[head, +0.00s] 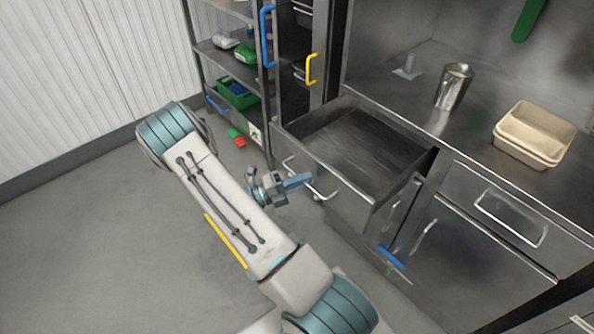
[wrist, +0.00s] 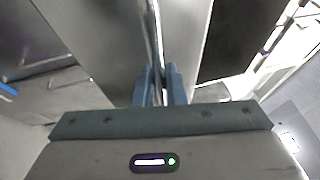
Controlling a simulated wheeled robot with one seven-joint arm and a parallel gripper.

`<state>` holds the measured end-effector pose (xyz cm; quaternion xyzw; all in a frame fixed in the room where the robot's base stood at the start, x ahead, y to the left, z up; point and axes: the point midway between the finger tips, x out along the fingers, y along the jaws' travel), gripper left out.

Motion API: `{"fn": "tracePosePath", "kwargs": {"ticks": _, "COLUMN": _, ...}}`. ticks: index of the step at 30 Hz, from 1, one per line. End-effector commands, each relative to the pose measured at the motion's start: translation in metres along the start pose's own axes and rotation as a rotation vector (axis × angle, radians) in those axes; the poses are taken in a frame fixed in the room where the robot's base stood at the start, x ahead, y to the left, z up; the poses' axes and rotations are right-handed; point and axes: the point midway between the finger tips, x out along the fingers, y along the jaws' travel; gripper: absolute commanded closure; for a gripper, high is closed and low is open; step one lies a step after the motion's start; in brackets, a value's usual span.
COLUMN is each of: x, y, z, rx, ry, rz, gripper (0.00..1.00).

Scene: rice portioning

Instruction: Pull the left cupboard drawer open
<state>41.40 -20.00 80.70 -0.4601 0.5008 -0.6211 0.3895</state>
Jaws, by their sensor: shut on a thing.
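The left cupboard drawer (head: 345,190) is pulled out from under the steel counter, and its empty inside shows in the head view. Its front carries a bar handle (head: 322,190). My gripper (head: 303,181) is at that handle, with its blue fingers closed around the bar. In the wrist view the two blue fingers of my gripper (wrist: 160,84) are close together on the thin metal handle (wrist: 156,45). The fingers hide part of the bar.
A steel cup (head: 454,87) and stacked beige trays (head: 533,135) stand on the counter (head: 425,110). A closed drawer (head: 500,215) is to the right. A shelf rack (head: 235,65) stands at the back left. Red and green pieces lie on the floor, which is open at the left.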

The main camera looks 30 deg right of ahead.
Motion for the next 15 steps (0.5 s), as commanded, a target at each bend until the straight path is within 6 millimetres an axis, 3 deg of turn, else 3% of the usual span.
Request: {"fn": "tracePosePath", "kwargs": {"ticks": 15, "x": -0.0018, "y": -0.0007, "z": -0.0063, "rx": -0.005, "ry": 0.02, "rz": -0.003, "gripper": 1.0}}
